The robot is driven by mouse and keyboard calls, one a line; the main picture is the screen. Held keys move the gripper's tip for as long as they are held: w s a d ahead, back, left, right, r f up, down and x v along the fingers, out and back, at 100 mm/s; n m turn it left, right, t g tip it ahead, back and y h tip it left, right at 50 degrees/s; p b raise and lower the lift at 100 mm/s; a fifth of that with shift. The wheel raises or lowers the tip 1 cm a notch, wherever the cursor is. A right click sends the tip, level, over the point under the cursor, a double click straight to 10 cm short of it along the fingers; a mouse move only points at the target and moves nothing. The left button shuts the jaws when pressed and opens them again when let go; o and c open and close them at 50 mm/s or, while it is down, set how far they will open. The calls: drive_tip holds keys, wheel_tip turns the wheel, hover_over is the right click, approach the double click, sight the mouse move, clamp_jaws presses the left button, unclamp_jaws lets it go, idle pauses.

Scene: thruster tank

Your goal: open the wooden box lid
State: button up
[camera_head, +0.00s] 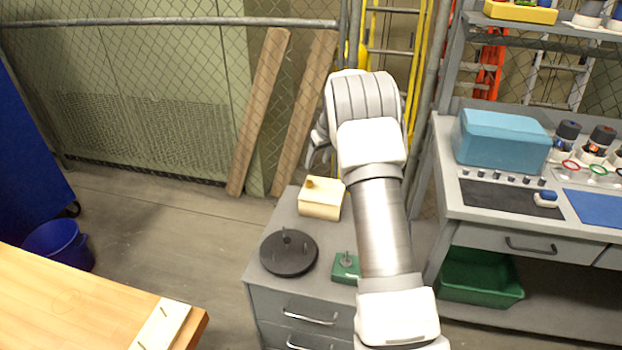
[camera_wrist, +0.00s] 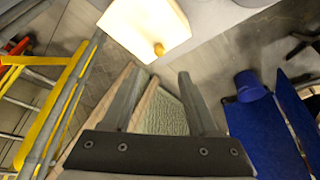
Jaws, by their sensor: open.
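The wooden box (camera_head: 320,205) is small and pale, with its lid closed and a round brown knob (camera_head: 310,183) on the lid. It stands at the back of the grey drawer cabinet. In the wrist view the box (camera_wrist: 140,22) shows bright at the top, with its knob (camera_wrist: 159,49) near its lower edge. My gripper (camera_wrist: 160,76) is open and empty. Its fingertips appear just below the knob in that picture, apart from it. In the head view my arm hides most of the gripper, above and behind the box.
A black round disc with pegs (camera_head: 289,254) and a green block (camera_head: 345,268) sit on the cabinet (camera_head: 262,285) in front of the box. A workbench (camera_head: 450,160) with a teal case (camera_head: 502,140) stands at right. Wooden planks (camera_head: 258,110) lean against the fence behind.

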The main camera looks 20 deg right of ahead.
sight(310, 181)
drive_tip(key=x, duration=1)
drive_tip(key=shift+w+f, duration=0.2)
drive_tip(key=shift+f, duration=0.05)
clamp_jaws()
idle(1.0)
